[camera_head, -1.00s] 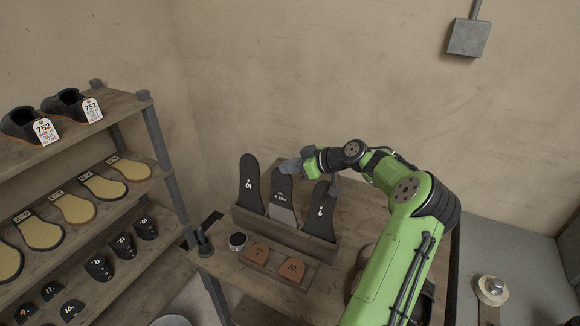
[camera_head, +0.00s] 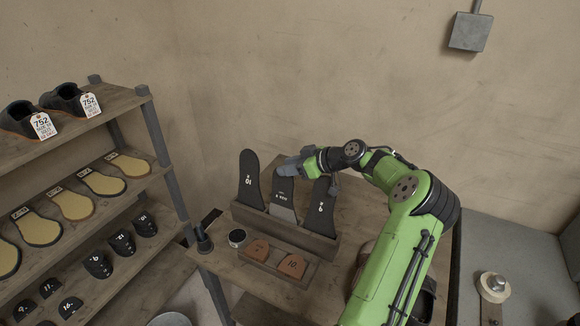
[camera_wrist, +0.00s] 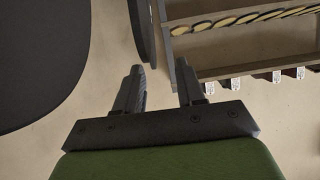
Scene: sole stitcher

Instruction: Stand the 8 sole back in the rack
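A slotted wooden rack (camera_head: 325,246) stands on the table with three dark soles upright in a row. The sole marked 10 (camera_head: 249,183) is at the left and the one marked 9 (camera_head: 321,208) at the right. The middle dark sole (camera_head: 282,189) has a small marking I cannot read surely and a paler grey lower part. My gripper (camera_head: 285,167) is at the top of the middle sole and hides part of it. In the wrist view my gripper (camera_wrist: 161,88) is open with nothing between its fingers. A large dark sole (camera_wrist: 35,60) fills the left there.
Orange-brown pieces (camera_head: 291,266) lie in a low tray in front of the rack. A small round tin (camera_head: 237,237) stands left of them. A shelf unit (camera_head: 120,205) with shoes and insoles stands at the left. A wall (camera_head: 300,70) is behind the rack.

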